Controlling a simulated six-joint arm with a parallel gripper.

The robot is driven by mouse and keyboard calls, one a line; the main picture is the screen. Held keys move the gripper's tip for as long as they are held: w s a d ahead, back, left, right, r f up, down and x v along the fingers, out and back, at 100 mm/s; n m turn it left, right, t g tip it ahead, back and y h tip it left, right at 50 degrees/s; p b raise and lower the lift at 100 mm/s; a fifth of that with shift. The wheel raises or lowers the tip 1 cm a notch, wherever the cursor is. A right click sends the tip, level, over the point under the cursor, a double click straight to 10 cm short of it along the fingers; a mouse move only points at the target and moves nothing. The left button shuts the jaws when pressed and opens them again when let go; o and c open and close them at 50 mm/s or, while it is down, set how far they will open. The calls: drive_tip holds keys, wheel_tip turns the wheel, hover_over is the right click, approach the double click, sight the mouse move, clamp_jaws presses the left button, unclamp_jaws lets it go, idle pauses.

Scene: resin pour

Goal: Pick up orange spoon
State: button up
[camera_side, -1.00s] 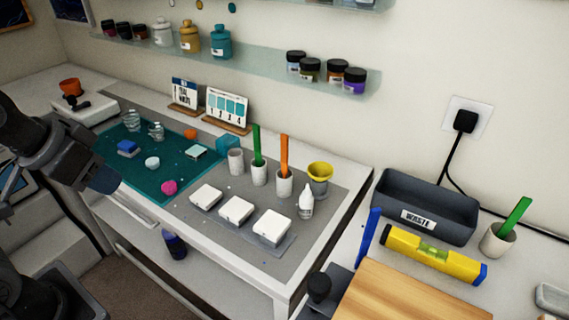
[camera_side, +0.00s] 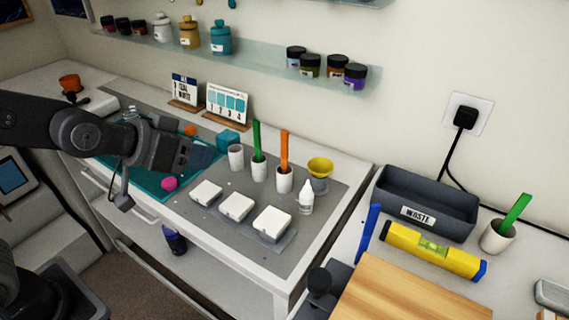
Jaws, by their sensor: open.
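The orange spoon (camera_side: 284,150) stands upright in a white cup (camera_side: 284,180) on the grey mat of the workbench. My gripper (camera_side: 200,155) is at the left, over the teal mat, pointing right towards the cups. It is open and empty, and apart from the spoon. Its fingers are small and dark and hard to make out.
A green spoon (camera_side: 257,140) stands in a cup just left of the orange one, beside an empty white cup (camera_side: 236,157). A yellow funnel (camera_side: 320,166) and a white bottle (camera_side: 306,197) stand to the right. White boxes (camera_side: 237,207) lie in front.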

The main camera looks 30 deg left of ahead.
sight(283, 134)
drive_tip(key=w+d+f+t, duration=0.1)
drive_tip(key=w+t, duration=0.1)
drive_tip(key=w, duration=0.3)
drive_tip(key=w+d+f+t+y, duration=0.1)
drive_tip(key=w+d+f+t, duration=0.1)
drive_tip(key=w+t, duration=0.1)
drive_tip(key=w+d+f+t+y, duration=0.1)
drive_tip(key=w+d+f+t, duration=0.1)
drive_tip(key=w, duration=0.4)
drive_tip(key=shift+w+d+f+n+t, duration=0.1)
drive_tip(key=shift+w+d+n+t, duration=0.15)
drive_tip(key=shift+w+n+t, duration=0.05)
drive_tip(key=shift+w+f, duration=0.15)
drive_tip(key=shift+w, duration=2.5)
clamp_jaws()
